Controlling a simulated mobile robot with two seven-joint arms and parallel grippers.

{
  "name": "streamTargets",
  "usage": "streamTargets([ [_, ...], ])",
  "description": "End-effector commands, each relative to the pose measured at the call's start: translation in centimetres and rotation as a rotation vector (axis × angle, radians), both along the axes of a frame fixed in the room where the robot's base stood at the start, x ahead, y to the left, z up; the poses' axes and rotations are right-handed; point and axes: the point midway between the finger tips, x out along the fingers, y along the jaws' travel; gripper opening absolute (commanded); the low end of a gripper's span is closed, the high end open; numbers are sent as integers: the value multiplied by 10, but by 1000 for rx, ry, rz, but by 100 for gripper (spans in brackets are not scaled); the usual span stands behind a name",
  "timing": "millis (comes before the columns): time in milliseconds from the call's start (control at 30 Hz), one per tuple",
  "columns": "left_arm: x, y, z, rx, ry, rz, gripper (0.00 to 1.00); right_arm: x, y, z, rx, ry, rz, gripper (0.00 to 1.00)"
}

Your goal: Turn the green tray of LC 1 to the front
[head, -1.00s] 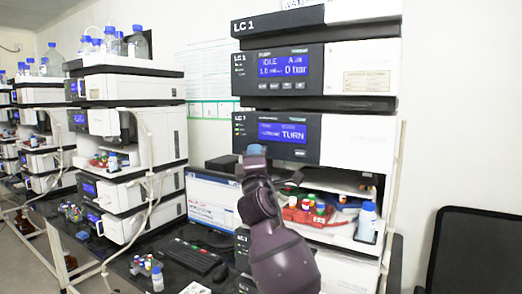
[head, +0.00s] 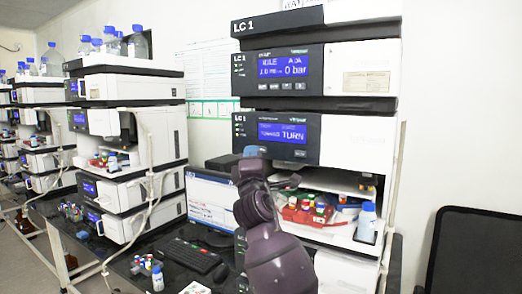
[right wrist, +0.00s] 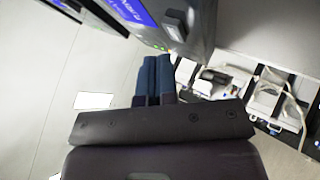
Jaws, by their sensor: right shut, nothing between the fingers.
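The LC 1 stack stands right of centre in the head view. I cannot make out the green tray; my arm hides part of the bay. My right gripper (head: 252,152) is shut and empty, at the lower left of the display panel. Its blue fingers (right wrist: 154,78) point toward the module edge in the right wrist view. My left gripper is out of view.
A blue-capped bottle (head: 367,222) stands at the bay's right front. A keyboard (head: 191,256) and a monitor (head: 212,205) are on the black bench to the left. More instrument stacks stand further left. A dark chair (head: 478,255) is at the right.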

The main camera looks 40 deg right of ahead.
Motion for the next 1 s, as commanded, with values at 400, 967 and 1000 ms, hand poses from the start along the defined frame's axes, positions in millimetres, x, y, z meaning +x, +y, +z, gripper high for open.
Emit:
streamTargets([
  [400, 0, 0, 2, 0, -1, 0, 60, -5, 13, 0, 0, 0, 2, 0],
  [967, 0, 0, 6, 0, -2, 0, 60, -19, 47, 0, -1, 0, 1, 0],
  [1000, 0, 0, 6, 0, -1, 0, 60, -19, 47, 0, -1, -1, 0, 0],
])
